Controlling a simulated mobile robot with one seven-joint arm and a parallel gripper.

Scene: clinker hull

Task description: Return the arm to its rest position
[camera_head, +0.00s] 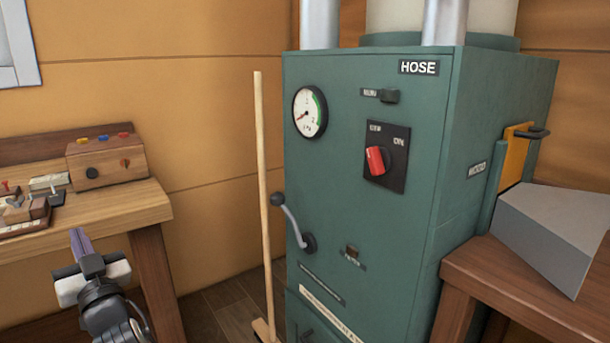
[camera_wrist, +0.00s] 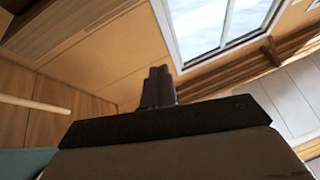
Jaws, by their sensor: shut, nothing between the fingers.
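My gripper (camera_head: 79,240) is at the lower left of the head view, at the end of my arm. Its fingers are together and point upward, with nothing between them. It is in front of the wooden workbench (camera_head: 130,207) and well to the left of the green machine. In the wrist view the shut fingers (camera_wrist: 159,85) stand upright beyond the dark gripper body, toward the wall and a window (camera_wrist: 215,25). Most of my arm is out of the picture.
The green cabinet labelled HOSE (camera_head: 345,80) carries a gauge, a red knob and a crank lever (camera_head: 290,222). A wooden pole (camera_head: 262,190) stands before it. A wooden box (camera_head: 107,160) sits on the workbench. A grey wedge (camera_head: 545,235) rests on the right table.

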